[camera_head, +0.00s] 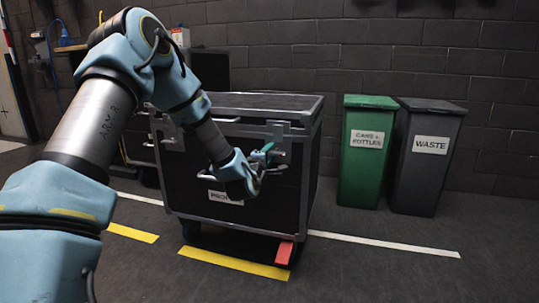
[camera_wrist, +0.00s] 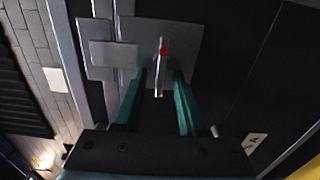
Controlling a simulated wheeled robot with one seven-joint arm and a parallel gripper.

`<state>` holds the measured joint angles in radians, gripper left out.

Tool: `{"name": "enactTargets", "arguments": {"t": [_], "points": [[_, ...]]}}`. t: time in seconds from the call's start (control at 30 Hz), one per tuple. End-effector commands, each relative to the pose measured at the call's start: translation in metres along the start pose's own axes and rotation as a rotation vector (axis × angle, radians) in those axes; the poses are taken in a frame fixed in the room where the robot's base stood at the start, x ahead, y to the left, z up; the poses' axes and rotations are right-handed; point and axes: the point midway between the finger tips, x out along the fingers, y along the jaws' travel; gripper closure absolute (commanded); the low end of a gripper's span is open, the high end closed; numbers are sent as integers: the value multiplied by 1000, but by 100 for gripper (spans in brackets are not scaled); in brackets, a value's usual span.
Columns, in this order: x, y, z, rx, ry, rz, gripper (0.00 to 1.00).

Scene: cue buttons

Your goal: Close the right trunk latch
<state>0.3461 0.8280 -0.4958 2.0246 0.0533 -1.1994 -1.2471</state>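The trunk (camera_head: 260,190) is a black case with silver edges, its lid down. Its right latch (camera_head: 278,131) is silver, near the top right of the front face. My gripper (camera_head: 270,158) is at the front face, just below and left of that latch. In the wrist view, a silver latch plate (camera_wrist: 187,38) carries a narrow upright lever (camera_wrist: 160,82) with a red dot. The open teal fingers of my gripper (camera_wrist: 160,74) stand on both sides of the lever, with gaps. Whether the latch is fastened cannot be told.
A green bin (camera_head: 367,165) and a dark grey waste bin (camera_head: 427,170) stand right of the trunk by the brick wall. A red wedge-like piece (camera_head: 284,252) is at the trunk's lower right corner. Floor in front is clear, with yellow and white lines.

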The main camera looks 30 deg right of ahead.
Motion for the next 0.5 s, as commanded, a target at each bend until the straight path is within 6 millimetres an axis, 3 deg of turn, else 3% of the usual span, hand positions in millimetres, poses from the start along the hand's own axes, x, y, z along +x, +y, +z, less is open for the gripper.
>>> {"name": "enactTargets", "arguments": {"t": [0.17, 0.5], "points": [[-13, 1, 0, 0, 0, -2, 60], [-78, 1, 0, 0, 0, -4, 60]]}}
